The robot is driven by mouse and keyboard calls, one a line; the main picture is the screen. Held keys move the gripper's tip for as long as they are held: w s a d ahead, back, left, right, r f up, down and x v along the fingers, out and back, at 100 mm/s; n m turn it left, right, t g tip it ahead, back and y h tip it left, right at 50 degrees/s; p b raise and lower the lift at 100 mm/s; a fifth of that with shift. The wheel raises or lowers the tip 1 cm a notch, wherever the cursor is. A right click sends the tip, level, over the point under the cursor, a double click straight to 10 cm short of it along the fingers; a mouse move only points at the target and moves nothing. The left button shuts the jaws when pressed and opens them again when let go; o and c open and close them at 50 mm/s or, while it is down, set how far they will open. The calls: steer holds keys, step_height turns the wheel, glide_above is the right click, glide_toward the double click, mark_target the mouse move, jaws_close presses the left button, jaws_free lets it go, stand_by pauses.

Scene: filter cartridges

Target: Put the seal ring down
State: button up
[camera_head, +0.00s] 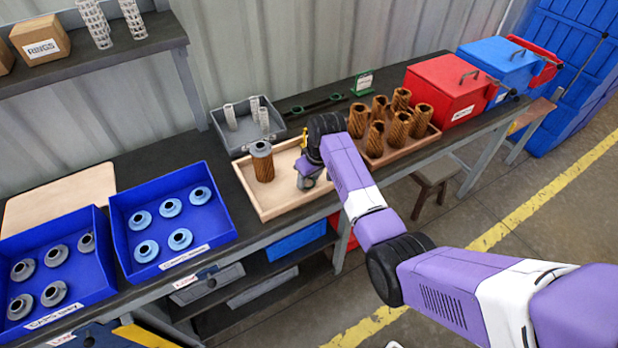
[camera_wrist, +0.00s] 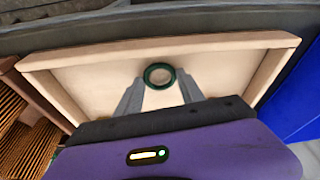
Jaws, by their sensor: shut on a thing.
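In the wrist view a dark green seal ring (camera_wrist: 159,76) is between the two grey fingertips of my gripper (camera_wrist: 158,88). My gripper is shut on the ring, above the bare floor of the pale wooden tray (camera_wrist: 222,62). I cannot tell whether the ring touches the tray floor. In the head view my gripper (camera_head: 309,180) is over the right part of the same tray (camera_head: 262,213), and the ring cannot be made out there. A brown pleated cartridge with a grey cap (camera_head: 262,163) stands upright in the tray's left part.
A brown tray (camera_head: 410,152) with several pleated cartridges stands right of the wooden tray. A blue bin (camera_head: 222,240) of blue caps and another blue bin (camera_head: 100,285) of grey caps stand to the left. A grey bin (camera_head: 228,143) with pale tubes is behind.

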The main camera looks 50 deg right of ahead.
steer(key=shift+f, duration=0.2)
steer(key=shift+f, duration=0.15)
steer(key=o, duration=1.3)
